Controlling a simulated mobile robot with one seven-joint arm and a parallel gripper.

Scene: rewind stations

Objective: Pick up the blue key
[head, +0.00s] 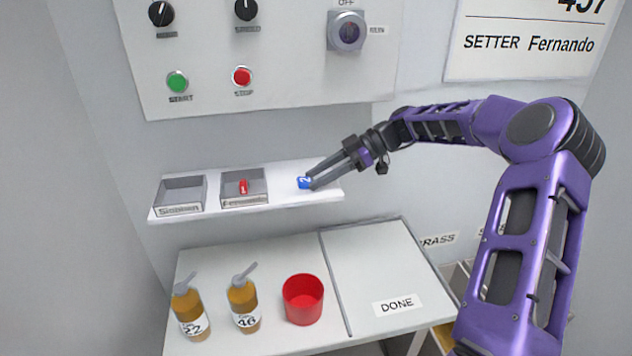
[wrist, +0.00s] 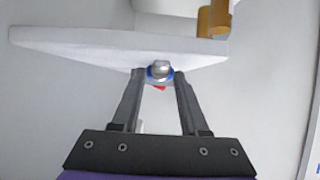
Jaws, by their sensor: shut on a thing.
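The blue key (head: 303,182) is at the right end of the white shelf, with a pale mark on its face. My gripper (head: 309,184) reaches it from the right, its fingertips at the key. In the wrist view, my gripper (wrist: 160,74) is shut on the key, whose blue edge (wrist: 150,73) shows between the fingertips around a silvery round part. A small red patch shows just below it. I cannot tell whether the key still touches the shelf.
The shelf (head: 285,202) also bears two grey labelled trays, the left (head: 182,193) empty, the right (head: 258,188) holding a red key (head: 243,186). Below are two amber bottles (head: 188,308) (head: 243,302), a red cup (head: 303,299) and a bare DONE area (head: 375,265). A control panel (head: 270,50) hangs above.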

